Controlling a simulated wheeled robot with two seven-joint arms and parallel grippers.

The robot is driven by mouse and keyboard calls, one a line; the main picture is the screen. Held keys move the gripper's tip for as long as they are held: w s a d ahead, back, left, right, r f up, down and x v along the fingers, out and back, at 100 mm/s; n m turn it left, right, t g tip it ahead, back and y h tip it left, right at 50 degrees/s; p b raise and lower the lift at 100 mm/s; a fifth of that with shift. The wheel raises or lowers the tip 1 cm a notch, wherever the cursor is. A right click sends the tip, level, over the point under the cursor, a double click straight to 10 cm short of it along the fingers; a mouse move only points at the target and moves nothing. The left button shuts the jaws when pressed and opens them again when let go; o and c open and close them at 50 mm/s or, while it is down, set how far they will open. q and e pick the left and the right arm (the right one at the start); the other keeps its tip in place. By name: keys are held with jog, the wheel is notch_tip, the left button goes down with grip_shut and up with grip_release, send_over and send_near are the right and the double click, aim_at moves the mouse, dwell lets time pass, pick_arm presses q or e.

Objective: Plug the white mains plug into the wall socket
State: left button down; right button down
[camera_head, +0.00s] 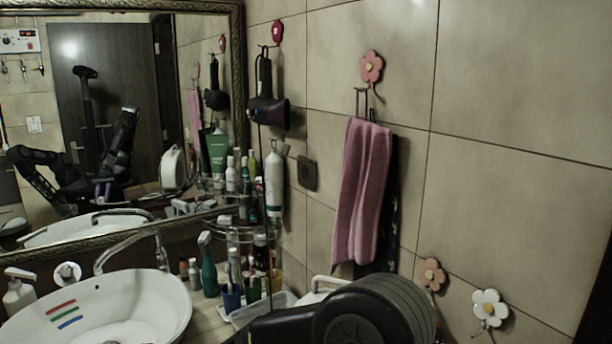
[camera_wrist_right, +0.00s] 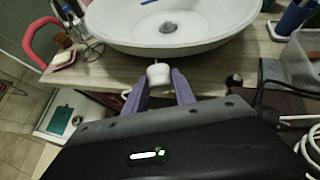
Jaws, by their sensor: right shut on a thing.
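The white mains plug (camera_wrist_right: 158,74) is held between the purple fingertips of my right gripper (camera_wrist_right: 159,86), near the front edge of the counter below the basin. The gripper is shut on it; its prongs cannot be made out. In the head view my black right arm fills the lower middle, and the plug is not seen directly there. A dark square wall fitting (camera_head: 307,173), which looks like the wall socket, is on the tiled wall right of the mirror, well apart from the plug. Its holes are too dark to tell. My left gripper is not directly in view.
The white basin (camera_head: 150,310) stands on the counter, with a tap behind it. Bottles and a wire rack (camera_head: 245,235) crowd the corner below the socket. A hair dryer (camera_head: 268,105) and pink towel (camera_head: 362,195) hang either side. White cable (camera_wrist_right: 312,145) lies at right.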

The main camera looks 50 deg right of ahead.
dwell(0.4)
jog(key=w+d+r+m+h, duration=0.2)
jog(key=w+d+r+m, duration=0.25)
jog(key=d, duration=0.25)
jog(key=w+d+r+m+h+b, duration=0.1)
jog(key=w+d+r+m+h, duration=0.1)
jog(key=w+d+r+m, duration=0.4)
jog(key=w+d+r+m+h, duration=0.2)
jog(key=w+d+r+m, duration=0.15)
jog(key=d, duration=0.45)
jog(key=s+d+r+m+g+h, duration=0.2)
jog(key=d+r+m, duration=0.3)
jog(key=d, duration=0.3)
jog(key=s+d+r+m+g+h+b, duration=0.1)
jog(key=s+d+r+m+g+h, duration=0.1)
jog(key=d+r+m+h, duration=0.3)
jog(key=s+d+r+m+g+h, duration=0.2)
jog(key=d+m, duration=0.6)
jog(key=d, duration=0.5)
notch_tip(320, 180, up, 4)
jog(key=shift+s+d+f+m+h, duration=0.2)
jog(key=shift+s+d+m+h, duration=0.1)
jog(key=shift+s+h, duration=0.7)
jog(key=shift+w, duration=0.15)
